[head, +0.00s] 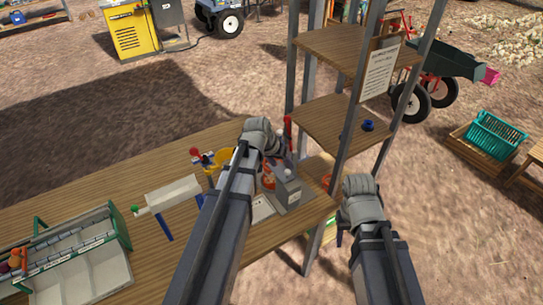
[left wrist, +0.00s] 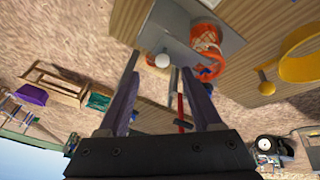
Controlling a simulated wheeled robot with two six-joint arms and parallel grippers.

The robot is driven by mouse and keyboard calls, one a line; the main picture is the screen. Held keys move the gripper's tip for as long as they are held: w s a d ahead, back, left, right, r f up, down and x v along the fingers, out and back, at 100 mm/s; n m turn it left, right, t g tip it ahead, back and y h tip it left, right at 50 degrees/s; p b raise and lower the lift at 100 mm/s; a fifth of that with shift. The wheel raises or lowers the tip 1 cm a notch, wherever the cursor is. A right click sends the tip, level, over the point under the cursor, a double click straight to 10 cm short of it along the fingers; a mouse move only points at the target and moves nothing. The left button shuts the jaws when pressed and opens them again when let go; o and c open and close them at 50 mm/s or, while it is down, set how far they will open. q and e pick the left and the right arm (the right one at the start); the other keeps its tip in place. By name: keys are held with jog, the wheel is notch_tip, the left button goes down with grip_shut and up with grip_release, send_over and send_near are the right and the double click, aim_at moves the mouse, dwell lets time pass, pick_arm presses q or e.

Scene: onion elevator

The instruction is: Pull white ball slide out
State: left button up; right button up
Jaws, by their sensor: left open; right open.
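The white ball (left wrist: 162,60) shows in the left wrist view in front of a grey housing (left wrist: 188,42) with an orange ring-like part behind it. The grey housing stands on the wooden table in the head view (head: 287,188), partly hidden by my left arm. My left gripper (head: 277,148) reaches over the housing. In the left wrist view its open fingers (left wrist: 161,64) lie either side of the ball, with nothing gripped; the remaining distance is unclear. My right gripper (head: 362,188) is open and empty, right of the table, its fingers mostly hidden.
A shelf rack (head: 325,122) stands just behind the table's right end. A yellow part (head: 222,157) and a white block (head: 174,194) on blue legs stand left of the housing. A sorting tray (head: 101,272) lies at the table's left. A red upright rod (left wrist: 181,105) shows close by.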

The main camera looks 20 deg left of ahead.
aim_at(287, 172)
pick_arm(q)
jog(key=b+x, duration=0.7)
jog(key=shift+w+a+f, duration=0.1)
jog(key=shift+w+f, duration=0.2)
jog(key=shift+f, duration=0.05)
grip_shut()
dwell(0.6)
jog(key=shift+s, duration=0.1)
jog(key=shift+s+d, duration=0.8)
jog(key=shift+d, duration=0.2)
jog(key=shift+s+d, duration=0.75)
jog(key=shift+d, duration=0.3)
